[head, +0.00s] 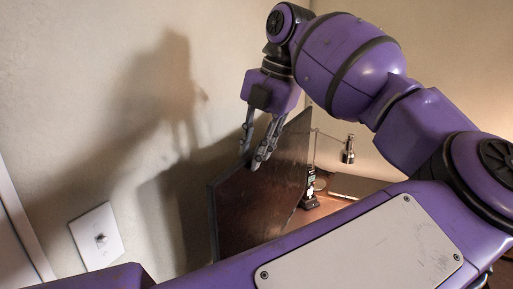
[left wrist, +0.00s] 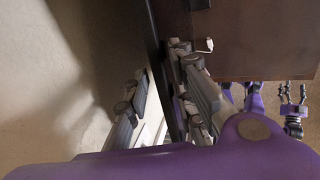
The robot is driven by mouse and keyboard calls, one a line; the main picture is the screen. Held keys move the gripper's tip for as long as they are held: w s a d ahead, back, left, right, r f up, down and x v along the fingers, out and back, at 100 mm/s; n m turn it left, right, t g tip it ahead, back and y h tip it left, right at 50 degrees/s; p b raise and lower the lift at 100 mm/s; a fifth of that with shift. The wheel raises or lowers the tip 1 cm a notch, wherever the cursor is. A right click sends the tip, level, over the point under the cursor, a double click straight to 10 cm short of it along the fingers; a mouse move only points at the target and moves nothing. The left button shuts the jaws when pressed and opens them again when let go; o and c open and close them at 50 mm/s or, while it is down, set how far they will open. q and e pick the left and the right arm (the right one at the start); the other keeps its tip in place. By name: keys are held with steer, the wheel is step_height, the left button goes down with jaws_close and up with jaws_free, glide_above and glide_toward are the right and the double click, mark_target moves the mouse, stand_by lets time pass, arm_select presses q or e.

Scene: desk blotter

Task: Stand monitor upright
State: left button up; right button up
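The monitor (head: 240,205) is a dark, thin panel standing on edge, tilted, close to the wall in the head view. In the left wrist view, one finger of this gripper (left wrist: 163,95) is on the wall side with a narrow gap, and the other lies by the face. A small purple gripper, seemingly my right one (left wrist: 291,92), shows far right with fingers apart. The monitor's lower part is hidden by my arm.
The wall (head: 90,100) is close on the left, with a light switch plate (head: 97,236) low on it. Behind the monitor, a lit wooden desk (head: 325,207) carries a small dark object (head: 309,188). A metallic lamp-like piece (head: 348,150) hangs above the desk.

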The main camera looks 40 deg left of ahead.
arm_select(q)
steer(key=shift+o, duration=0.2)
steer(key=shift+a, duration=0.1)
steer(key=v, duration=1.2)
steer(key=shift+f, duration=0.1)
